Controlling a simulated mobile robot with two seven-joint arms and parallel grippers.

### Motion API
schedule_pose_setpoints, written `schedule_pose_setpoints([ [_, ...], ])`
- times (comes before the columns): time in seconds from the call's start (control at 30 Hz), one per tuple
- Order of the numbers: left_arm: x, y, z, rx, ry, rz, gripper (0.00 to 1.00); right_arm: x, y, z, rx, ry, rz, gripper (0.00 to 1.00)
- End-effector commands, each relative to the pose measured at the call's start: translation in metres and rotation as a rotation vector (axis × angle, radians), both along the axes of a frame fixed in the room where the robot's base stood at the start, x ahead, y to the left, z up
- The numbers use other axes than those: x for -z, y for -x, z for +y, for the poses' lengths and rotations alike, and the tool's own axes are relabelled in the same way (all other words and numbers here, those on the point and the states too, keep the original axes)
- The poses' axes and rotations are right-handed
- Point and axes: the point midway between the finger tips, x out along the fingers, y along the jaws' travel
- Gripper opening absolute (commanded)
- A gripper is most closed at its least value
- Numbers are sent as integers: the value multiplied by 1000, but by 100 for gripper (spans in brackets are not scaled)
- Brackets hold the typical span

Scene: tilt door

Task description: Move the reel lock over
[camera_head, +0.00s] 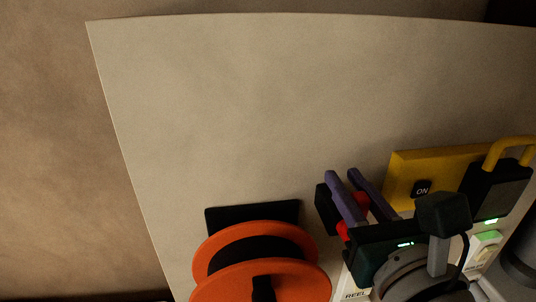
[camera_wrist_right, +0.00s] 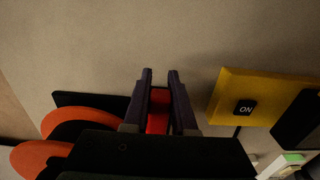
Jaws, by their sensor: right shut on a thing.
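The reel lock is a red piece (camera_head: 362,201) on a dark mount (camera_head: 326,208), right of the orange reel (camera_head: 215,245) in the head view. My right gripper (camera_head: 342,174) has its two purple fingers on either side of the red piece and is shut on it. In the right wrist view the red piece (camera_wrist_right: 158,112) sits between the fingers (camera_wrist_right: 160,76), with the fingertips reaching past it. My gripper body and wrist hide the lower part of the lock. My left gripper is not in view.
A yellow box (camera_head: 405,165) with a black ON button (camera_head: 422,188) is close right of my right gripper. A dark block with a yellow loop (camera_head: 512,143) and a green-lit white switch (camera_head: 487,240) are farther right. The pale panel (camera_head: 250,100) above is bare.

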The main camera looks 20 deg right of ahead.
Motion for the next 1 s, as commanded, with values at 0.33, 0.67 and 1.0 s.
schedule_pose_setpoints([
  [0.33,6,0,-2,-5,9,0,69,2,1,-3,0,-52,-12,0],
  [0.67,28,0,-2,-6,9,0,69,7,4,-16,-1,-281,-69,0],
  [1.0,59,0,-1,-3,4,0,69,15,8,-31,-1,-596,-144,0],
])
